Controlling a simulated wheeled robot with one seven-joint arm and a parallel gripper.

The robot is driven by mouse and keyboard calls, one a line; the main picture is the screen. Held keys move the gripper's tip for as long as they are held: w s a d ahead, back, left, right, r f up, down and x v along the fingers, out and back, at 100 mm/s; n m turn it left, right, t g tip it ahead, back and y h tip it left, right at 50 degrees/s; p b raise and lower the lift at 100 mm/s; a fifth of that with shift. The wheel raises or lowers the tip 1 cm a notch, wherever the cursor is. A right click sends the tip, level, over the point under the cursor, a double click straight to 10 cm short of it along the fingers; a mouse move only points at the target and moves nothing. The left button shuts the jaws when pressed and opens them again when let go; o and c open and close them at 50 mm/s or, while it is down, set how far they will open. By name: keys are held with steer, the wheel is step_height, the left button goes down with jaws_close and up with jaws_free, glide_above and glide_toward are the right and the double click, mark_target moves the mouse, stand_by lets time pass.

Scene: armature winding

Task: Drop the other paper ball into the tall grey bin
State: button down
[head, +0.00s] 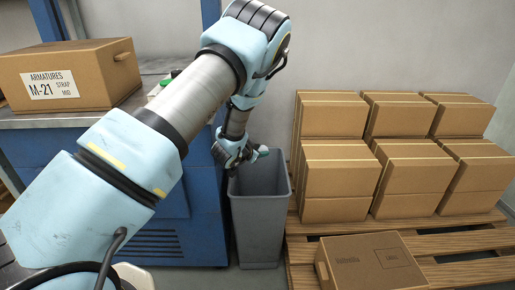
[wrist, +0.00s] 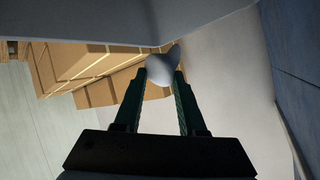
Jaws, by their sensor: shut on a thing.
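The tall grey bin (head: 259,222) stands on the floor between the blue workbench and the stacked boxes, with its open top up. My gripper (head: 258,157) is at the bin's mouth, over its upper rear part. In the wrist view my gripper's two dark green fingers (wrist: 161,85) are shut on a whitish paper ball (wrist: 162,64), held at the fingertips. The paper ball shows only as a small pale bit (head: 263,151) in the head view. The bin's inside bottom is not visible, so I cannot tell what lies in it.
A blue workbench (head: 165,232) is close at the bin's left, carrying a cardboard box (head: 70,75) labelled M-21. Stacked cardboard boxes (head: 335,172) stand on a wooden pallet (head: 460,272) at the right. A lower box (head: 370,262) lies in front.

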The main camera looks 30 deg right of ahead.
step_height(320, 180, down, 6)
steer(key=b, duration=0.4)
stand_by(0.3)
steer(key=shift+c, duration=2)
jaws_free()
steer(key=v, duration=0.7)
steer(key=shift+a, duration=0.2)
steer(key=shift+r, duration=0.15)
